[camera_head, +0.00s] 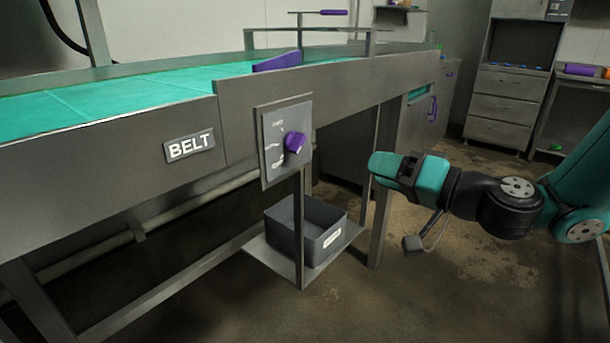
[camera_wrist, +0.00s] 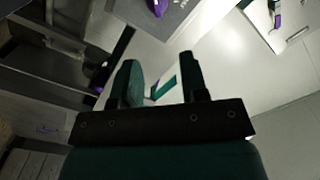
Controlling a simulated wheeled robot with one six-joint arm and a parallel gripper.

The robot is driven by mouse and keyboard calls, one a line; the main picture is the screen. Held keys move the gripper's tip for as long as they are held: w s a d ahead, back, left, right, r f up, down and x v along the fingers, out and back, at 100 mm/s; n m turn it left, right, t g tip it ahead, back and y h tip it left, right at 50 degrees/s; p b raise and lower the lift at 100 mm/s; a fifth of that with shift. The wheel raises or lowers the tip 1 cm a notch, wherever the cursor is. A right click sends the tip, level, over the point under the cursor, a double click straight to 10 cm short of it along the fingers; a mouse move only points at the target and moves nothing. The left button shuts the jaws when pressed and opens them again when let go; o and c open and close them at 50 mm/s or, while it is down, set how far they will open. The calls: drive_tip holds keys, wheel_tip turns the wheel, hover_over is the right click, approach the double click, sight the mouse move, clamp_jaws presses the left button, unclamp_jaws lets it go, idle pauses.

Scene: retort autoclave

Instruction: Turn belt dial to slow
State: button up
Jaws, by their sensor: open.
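The belt dial (camera_head: 294,142) is a purple knob on a grey plate (camera_head: 270,170) fixed to the side of the conveyor, right of the BELT label (camera_head: 190,146). The plate has small white markings, too blurred to read. The knob also shows, partly cut off, at the top edge of the wrist view (camera_wrist: 158,6). My gripper (camera_head: 382,168) is to the right of the dial in the head view, apart from it and slightly lower. In the wrist view its two fingers (camera_wrist: 160,72) are spread with nothing held between them.
The conveyor (camera_head: 60,155) with its teal belt runs along the left. A grey bin (camera_head: 305,232) stands on a low shelf beneath the dial. A drawer cabinet (camera_head: 500,100) stands at the back right. The floor between is free.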

sight(302, 144)
drive_tip(key=p+x, duration=0.2)
drive_tip(key=x, duration=0.6)
drive_tip(key=p+x, duration=0.3)
drive_tip(key=x, duration=0.6)
drive_tip(key=shift+w, duration=0.4)
clamp_jaws()
